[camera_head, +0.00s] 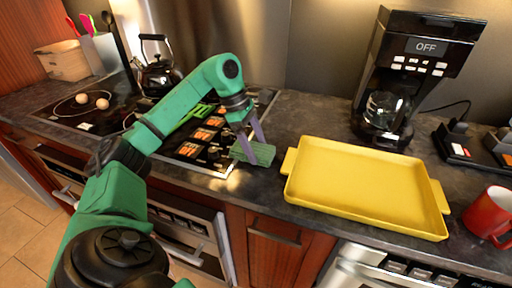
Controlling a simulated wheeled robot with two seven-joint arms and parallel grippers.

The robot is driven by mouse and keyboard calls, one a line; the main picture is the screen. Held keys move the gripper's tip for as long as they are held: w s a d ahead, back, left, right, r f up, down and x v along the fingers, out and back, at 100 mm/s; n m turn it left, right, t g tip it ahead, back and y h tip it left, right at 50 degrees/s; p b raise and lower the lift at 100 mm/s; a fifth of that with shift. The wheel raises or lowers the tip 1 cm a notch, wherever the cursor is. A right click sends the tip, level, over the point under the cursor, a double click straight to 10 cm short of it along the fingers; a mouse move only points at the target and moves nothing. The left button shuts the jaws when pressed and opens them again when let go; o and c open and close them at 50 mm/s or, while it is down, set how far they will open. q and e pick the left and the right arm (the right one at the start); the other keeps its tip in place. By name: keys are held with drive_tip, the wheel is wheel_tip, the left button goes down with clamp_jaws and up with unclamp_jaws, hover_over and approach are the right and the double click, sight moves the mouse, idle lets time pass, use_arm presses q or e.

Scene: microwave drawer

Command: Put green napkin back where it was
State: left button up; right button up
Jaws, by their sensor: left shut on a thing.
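The green napkin (254,152) is a small, ribbed green piece at the counter's front, between the stove and the yellow tray (365,187). My left gripper (248,146) points down from above with its purple-grey fingers shut on the napkin. I cannot tell whether the napkin touches the counter or hangs just above it. My right gripper is not in view.
A black coffee maker (412,75) stands behind the tray, and a red mug (489,214) stands at the right. Bare counter (310,117) lies behind the tray.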

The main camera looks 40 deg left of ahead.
use_arm(q)
drive_tip(key=shift+f, duration=0.2)
drive_tip(key=o, duration=1)
drive_tip(key=shift+r, duration=0.15)
drive_tip(key=p+v, duration=0.3)
drive_tip(key=v, duration=0.9)
drive_tip(key=shift+r, duration=0.15)
drive_tip(key=shift+d, duration=0.1)
